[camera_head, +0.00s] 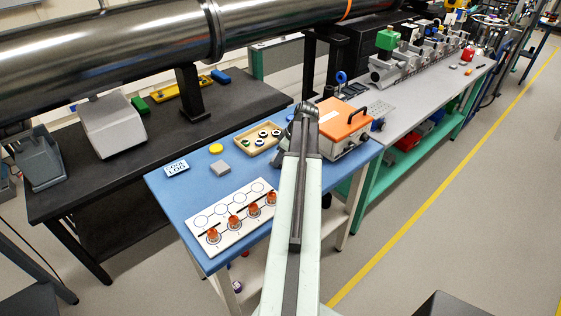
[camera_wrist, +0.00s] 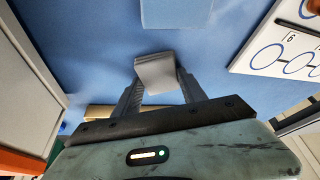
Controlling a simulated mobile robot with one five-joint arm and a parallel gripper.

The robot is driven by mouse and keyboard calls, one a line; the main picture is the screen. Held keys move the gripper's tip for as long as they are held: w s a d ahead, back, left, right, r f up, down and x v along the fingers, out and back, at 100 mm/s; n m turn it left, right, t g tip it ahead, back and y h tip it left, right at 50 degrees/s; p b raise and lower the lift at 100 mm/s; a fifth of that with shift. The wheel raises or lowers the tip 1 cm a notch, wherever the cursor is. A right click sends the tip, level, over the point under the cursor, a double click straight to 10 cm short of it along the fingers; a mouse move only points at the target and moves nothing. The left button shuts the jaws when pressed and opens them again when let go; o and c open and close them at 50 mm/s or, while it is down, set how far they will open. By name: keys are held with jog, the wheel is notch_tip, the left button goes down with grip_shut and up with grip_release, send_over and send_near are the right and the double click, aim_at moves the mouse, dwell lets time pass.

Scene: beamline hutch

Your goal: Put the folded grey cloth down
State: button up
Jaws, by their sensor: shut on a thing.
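My gripper (camera_wrist: 160,88) is shut on the folded grey cloth (camera_wrist: 156,70), which sits between its two fingers in the wrist view. The blue table top (camera_wrist: 95,45) is below it. I cannot tell whether the cloth touches the table. In the head view my gripper (camera_head: 305,112) is over the back right of the blue table (camera_head: 180,198), between the wooden tray and the orange-lidded box. My own arm hides the cloth there. A pale blue square patch (camera_wrist: 178,13) lies on the table ahead of the cloth in the wrist view.
An orange-lidded box (camera_head: 343,122) stands right of my gripper. A wooden tray (camera_head: 243,147) holds small round parts. A white board (camera_head: 213,235) with circles carries several orange-topped items.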

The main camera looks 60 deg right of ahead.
jog(key=shift+f, duration=0.15)
jog(key=o, duration=1.3)
jog(key=p+v, duration=1.1)
jog(key=v, duration=0.1)
jog(key=shift+r, duration=0.35)
